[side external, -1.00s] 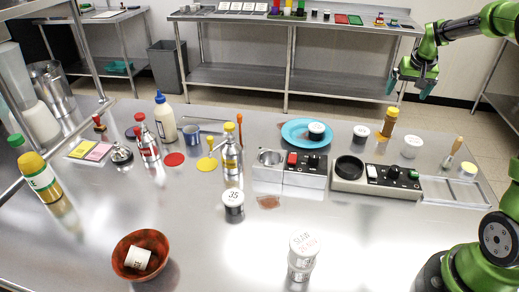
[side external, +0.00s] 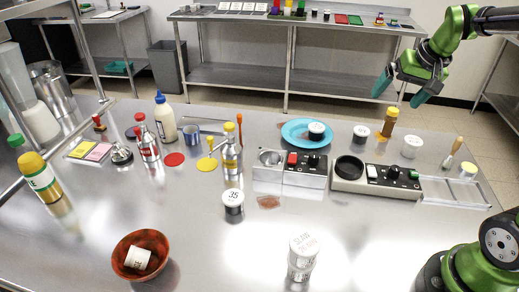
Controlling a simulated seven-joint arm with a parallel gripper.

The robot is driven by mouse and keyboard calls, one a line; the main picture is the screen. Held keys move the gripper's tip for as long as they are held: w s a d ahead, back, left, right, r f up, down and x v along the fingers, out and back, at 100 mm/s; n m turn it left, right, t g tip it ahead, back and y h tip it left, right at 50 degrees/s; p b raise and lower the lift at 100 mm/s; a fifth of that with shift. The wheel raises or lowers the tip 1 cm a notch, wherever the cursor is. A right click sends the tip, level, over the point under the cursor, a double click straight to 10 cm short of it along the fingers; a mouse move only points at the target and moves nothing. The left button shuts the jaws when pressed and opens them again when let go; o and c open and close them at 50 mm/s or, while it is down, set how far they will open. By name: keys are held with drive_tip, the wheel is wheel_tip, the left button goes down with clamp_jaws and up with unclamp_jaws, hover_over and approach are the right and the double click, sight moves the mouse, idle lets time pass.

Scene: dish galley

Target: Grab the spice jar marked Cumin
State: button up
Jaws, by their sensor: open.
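Several small jars with white lids stand about the steel counter, and I cannot read "Cumin" on any of them. One jar (side external: 316,129) sits on a blue plate, with another (side external: 361,134) to its right and a whiter one (side external: 412,146) farther right. A dark jar (side external: 233,203) stands mid-counter. A larger white-topped jar or stack (side external: 302,256) with blurred lettering is at the front. A white jar (side external: 138,258) lies tilted in a red-brown bowl. My gripper (side external: 401,91) is open and empty, high above the counter's back right, apart from every jar.
Two appliance units (side external: 375,178) with black knobs fill the middle right, beside a metal rack (side external: 455,190). A yellow-capped bottle (side external: 389,121) stands near the back edge below my gripper. Bottles (side external: 165,120) and a bell (side external: 121,153) crowd the left. The front middle is mostly clear.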

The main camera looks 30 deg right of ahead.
drive_tip(key=s+a+n+y, duration=0.1)
drive_tip(key=s+a, duration=0.2)
drive_tip(key=a, duration=0.2)
drive_tip(key=s+a+n+t+y, duration=0.1)
drive_tip(key=s+a, duration=0.2)
drive_tip(key=a, duration=0.2)
drive_tip(key=s+a+n+t, duration=0.1)
drive_tip(key=s+a, duration=0.3)
drive_tip(key=a, duration=0.1)
drive_tip(key=shift+a+f+n+y, duration=0.25)
drive_tip(key=shift+a+n+y, duration=0.05)
drive_tip(key=shift+a+y, duration=0.1)
drive_tip(key=shift+c, duration=0.8)
drive_tip(key=shift+s+a+r, duration=0.1)
drive_tip(key=shift+r, duration=0.05)
drive_tip(key=c, duration=0.4)
